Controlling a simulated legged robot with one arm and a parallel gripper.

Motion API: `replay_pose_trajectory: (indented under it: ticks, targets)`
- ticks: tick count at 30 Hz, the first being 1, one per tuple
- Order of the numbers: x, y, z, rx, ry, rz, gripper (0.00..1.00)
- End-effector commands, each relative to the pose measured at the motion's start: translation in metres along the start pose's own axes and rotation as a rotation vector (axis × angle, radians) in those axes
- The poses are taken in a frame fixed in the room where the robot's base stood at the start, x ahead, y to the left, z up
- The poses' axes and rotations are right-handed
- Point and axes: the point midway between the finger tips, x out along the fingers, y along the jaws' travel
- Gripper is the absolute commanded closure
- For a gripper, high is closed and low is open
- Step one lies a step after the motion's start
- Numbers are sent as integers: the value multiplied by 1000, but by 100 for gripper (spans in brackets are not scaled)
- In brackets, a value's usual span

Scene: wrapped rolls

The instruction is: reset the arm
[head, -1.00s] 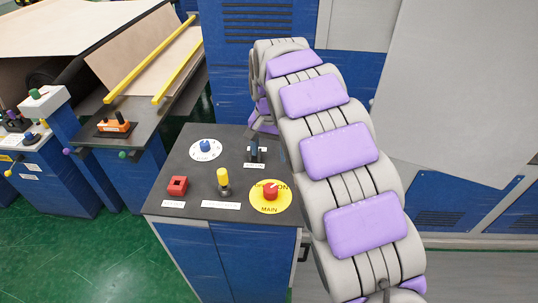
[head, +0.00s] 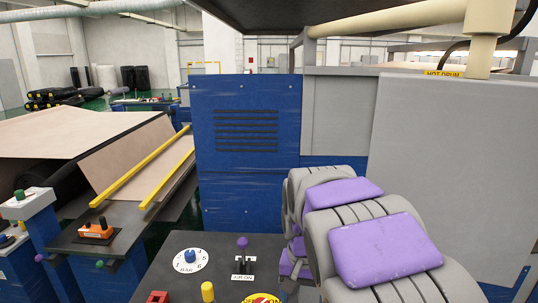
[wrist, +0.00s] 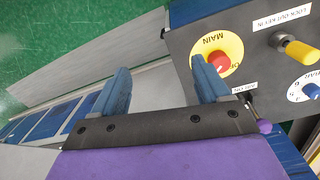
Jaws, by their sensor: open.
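In the wrist view, my gripper (wrist: 160,65) shows its two blue fingers spread wide apart with nothing between them. The right finger overlaps the edge of the yellow MAIN dial with its red knob (wrist: 220,60); I cannot tell how far apart they are in depth. In the head view, my grey arm with purple pads reaches up the right side, and the gripper itself is hidden there. The AIR ON lever with a purple knob (head: 242,243) stands just left of the arm. Its purple knob also shows in the wrist view (wrist: 265,127).
The dark control panel (head: 205,262) carries a blue dial (head: 190,256), a yellow knob (head: 208,291) and a red block (head: 158,297). A blue cabinet (head: 247,180) stands behind it. A large grey panel (head: 455,170) is at right, and a tan sheet table (head: 70,140) at left.

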Motion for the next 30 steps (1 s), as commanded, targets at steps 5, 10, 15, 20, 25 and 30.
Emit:
replay_pose_trajectory:
  ticks: [5, 10, 15, 20, 25, 30]
  targets:
    - [16, 42, 55, -23, -27, 1, 24]
    - [36, 73, 109, -66, -50, -3, 24]
    - [64, 99, 167, -124, -78, -10, 24]
    - [91, 115, 214, -185, -102, -16, 24]
    - [109, 123, 244, -228, -114, -19, 24]
    - [114, 126, 252, -243, -116, -19, 24]
